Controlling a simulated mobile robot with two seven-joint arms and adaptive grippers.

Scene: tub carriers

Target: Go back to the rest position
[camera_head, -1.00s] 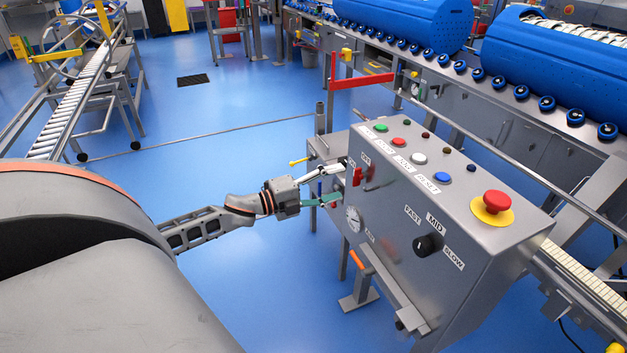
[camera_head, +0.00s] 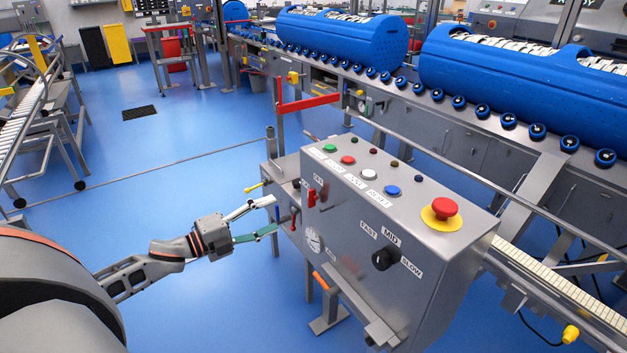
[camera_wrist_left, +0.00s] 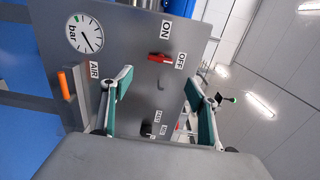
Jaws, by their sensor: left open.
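My left gripper (camera_head: 272,217) is open and empty in the head view, a little to the left of the grey control box. In the left wrist view its two green-padded fingers (camera_wrist_left: 162,106) stand apart, with the box's side panel beyond them. That panel carries a red ON/OFF switch (camera_wrist_left: 159,58), which also shows in the head view (camera_head: 312,197). A pressure gauge (camera_wrist_left: 85,33) and an orange-handled lever (camera_wrist_left: 63,82) are on the same side. My right gripper is in neither view.
The control box (camera_head: 440,290) has several coloured buttons, a red emergency stop (camera_head: 445,207) and a black speed knob (camera_head: 385,259). Blue drums (camera_head: 340,40) stand on the roller line behind. A roller rack (camera_head: 30,95) is at the left.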

